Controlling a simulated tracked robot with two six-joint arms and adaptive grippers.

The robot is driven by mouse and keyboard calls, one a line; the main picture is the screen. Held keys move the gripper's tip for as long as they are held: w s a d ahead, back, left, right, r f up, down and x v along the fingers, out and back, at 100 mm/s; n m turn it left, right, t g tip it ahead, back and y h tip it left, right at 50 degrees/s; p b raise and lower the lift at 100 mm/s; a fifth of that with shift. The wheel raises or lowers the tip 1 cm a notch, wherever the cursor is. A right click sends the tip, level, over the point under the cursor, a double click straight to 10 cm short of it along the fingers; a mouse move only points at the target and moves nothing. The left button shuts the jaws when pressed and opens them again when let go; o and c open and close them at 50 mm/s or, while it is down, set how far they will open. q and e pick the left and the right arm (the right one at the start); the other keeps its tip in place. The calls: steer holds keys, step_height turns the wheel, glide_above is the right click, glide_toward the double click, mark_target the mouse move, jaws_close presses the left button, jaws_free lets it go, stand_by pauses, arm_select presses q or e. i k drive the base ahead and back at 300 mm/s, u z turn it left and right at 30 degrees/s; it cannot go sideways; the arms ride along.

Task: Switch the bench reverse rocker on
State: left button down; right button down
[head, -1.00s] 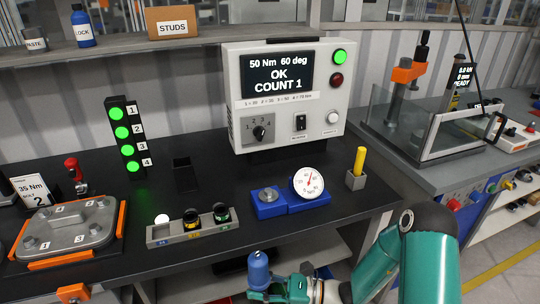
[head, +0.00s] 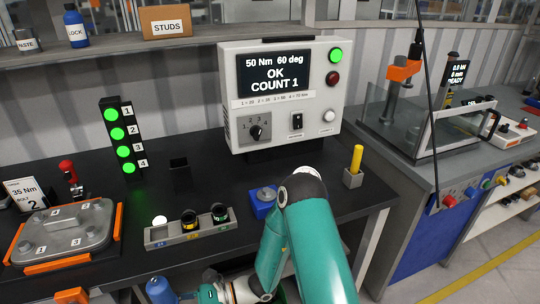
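The bench controller (head: 240,60) is a white box at the back of the black bench. Its screen (head: 276,73) reads 50 Nm 60 deg, OK, COUNT 1. A small black rocker switch (head: 297,121) sits on its lower front between the rotary knob (head: 257,132) and a round white button (head: 328,116). The rocker is too small to tell its position or read its label. My teal right arm reaches in from the bottom, its elbow in front of the bench below the controller. A blue rounded part shows by its wrist at the bottom edge. Neither gripper's fingers show.
A green lamp (head: 335,55) is lit above a dark red one (head: 333,79). A yellow-handled tool (head: 356,158) stands in a grey holder right of my arm. A socket tray (head: 165,240) and a blue fixture (head: 262,202) lie near the front edge. The four-lamp tower (head: 118,134) glows green.

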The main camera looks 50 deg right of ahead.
mark_target(298, 119)
steer(key=z, duration=0.05)
steer(key=k, duration=1.4)
steer(key=z, duration=1.5)
steer(key=i, duration=0.75)
steer(key=z, duration=0.2)
